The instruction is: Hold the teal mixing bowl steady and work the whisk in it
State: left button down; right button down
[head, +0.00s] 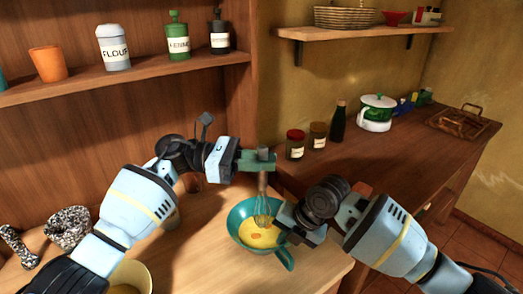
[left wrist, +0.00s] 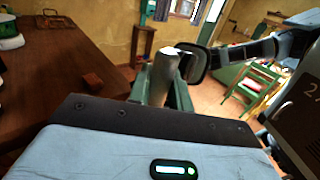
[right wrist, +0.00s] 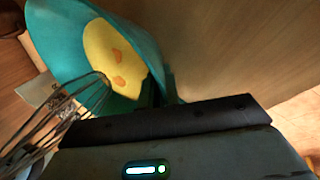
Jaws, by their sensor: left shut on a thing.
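The teal mixing bowl (head: 240,215) stands on the wooden counter with yellow mix and orange blobs in it. In the right wrist view the bowl (right wrist: 50,40) looks steeply tilted. The whisk (head: 262,205) is upright, its wires down in the bowl; the wires also show in the right wrist view (right wrist: 60,120). My left gripper (head: 260,163) is above the bowl, shut on the whisk's handle, which shows in the left wrist view (left wrist: 166,68). My right gripper (head: 292,232) is at the bowl's right rim; its fingers are mostly hidden, so its grip is unclear.
A stone mortar (head: 68,227) and a pale yellow bowl (head: 132,275) stand at left. Jars (head: 295,145), a dark bottle (head: 338,122) and a white-green pot (head: 376,113) stand on the right counter. Shelves hang above. Bare counter lies in front of the teal bowl.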

aim_at(261, 189)
pick_arm(q)
jog(key=shift+f, duration=2.05)
jog(key=shift+a, duration=0.1)
